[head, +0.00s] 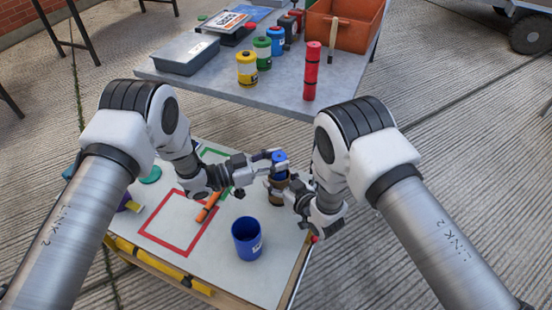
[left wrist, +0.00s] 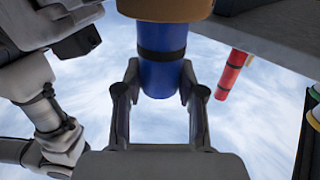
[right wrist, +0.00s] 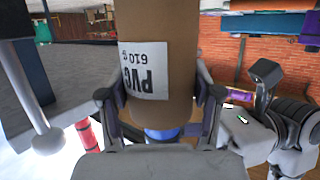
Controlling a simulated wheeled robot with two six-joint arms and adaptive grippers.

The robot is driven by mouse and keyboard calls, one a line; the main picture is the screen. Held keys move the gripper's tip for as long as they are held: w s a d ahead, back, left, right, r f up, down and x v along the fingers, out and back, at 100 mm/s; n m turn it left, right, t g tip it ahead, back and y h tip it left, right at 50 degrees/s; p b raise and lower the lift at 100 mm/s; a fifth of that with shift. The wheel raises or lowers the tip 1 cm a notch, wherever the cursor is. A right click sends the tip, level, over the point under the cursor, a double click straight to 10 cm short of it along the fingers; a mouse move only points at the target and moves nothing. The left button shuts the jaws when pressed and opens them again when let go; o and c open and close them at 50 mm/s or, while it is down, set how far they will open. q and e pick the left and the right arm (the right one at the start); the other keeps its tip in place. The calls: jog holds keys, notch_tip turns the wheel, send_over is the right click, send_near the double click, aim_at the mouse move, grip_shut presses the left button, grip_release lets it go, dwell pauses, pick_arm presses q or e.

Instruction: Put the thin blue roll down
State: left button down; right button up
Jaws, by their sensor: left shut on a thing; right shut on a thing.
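The thin blue roll (head: 279,157) has a dark band and also shows in the left wrist view (left wrist: 162,72). My left gripper (head: 275,162) is shut on it. The brown can (head: 277,196), with a white PVC label, also shows in the right wrist view (right wrist: 180,60). My right gripper (head: 288,190) is shut on the can. The roll rises from the can's end, and a bit of blue shows there in the right wrist view (right wrist: 162,134). How deep the roll sits inside is hidden.
A blue cup (head: 246,240) stands on the near white table (head: 215,260). A red roll (head: 312,72) stands on the grey table behind, near several pots and an orange bin (head: 345,32).

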pick_arm(q)
jog(key=shift+f, duration=0.1)
jog(key=c, duration=0.7)
grip_release()
jog(key=shift+a, duration=0.35)
jog(key=v, duration=1.1)
pick_arm(e)
jog(key=o, duration=1.7)
jog(key=shift+c, duration=0.2)
pick_arm(q)
jog(key=shift+s+a, duration=0.1)
jog(key=shift+a, duration=0.05)
